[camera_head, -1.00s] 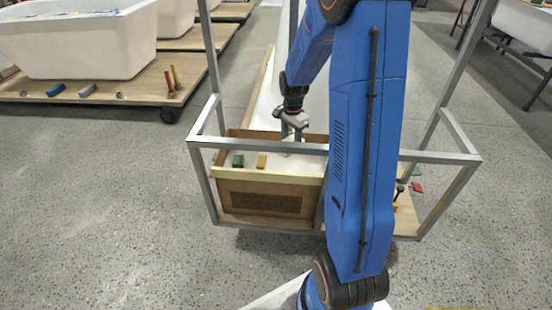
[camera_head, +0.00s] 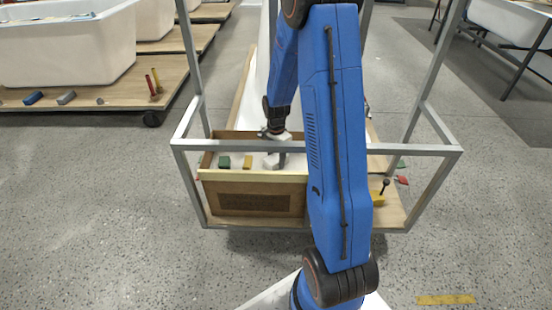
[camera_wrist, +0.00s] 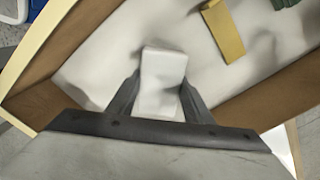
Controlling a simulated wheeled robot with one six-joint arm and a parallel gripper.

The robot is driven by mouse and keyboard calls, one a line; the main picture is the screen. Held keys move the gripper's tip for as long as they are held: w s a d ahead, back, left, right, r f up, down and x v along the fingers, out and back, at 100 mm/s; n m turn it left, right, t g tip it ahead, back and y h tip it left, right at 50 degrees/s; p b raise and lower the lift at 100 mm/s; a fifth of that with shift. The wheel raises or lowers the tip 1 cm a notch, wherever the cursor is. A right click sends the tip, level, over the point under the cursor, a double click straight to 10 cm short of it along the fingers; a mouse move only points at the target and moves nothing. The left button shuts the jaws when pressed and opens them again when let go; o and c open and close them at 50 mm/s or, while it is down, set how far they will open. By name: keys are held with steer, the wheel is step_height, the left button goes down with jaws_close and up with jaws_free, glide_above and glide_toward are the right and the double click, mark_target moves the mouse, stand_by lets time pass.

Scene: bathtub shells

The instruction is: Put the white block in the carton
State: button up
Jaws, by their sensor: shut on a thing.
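The white block (camera_wrist: 162,75) is between the two fingers of my gripper (camera_wrist: 158,92) in the wrist view, and the fingers are shut on it. The carton (camera_head: 256,196) is the brown open box at the front of the cart, with a pale floor inside. In the head view my gripper (camera_head: 276,155) points down inside the carton's outline, right of a yellow block (camera_head: 248,162) and a green block (camera_head: 224,161). The wrist view shows the carton's walls around the block. I cannot tell whether the block touches the carton floor.
A grey metal frame (camera_head: 310,147) surrounds the carton, with a bar across in front of my gripper. A yellow item (camera_head: 378,198) and a red piece (camera_head: 402,180) lie at the right. A wooden platform (camera_head: 110,95) with tubs stands at the left.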

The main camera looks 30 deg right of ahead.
mark_target(276, 157)
steer(key=o, duration=1)
steer(key=shift+f, duration=0.1)
step_height(276, 157, up, 12)
stand_by(0.5)
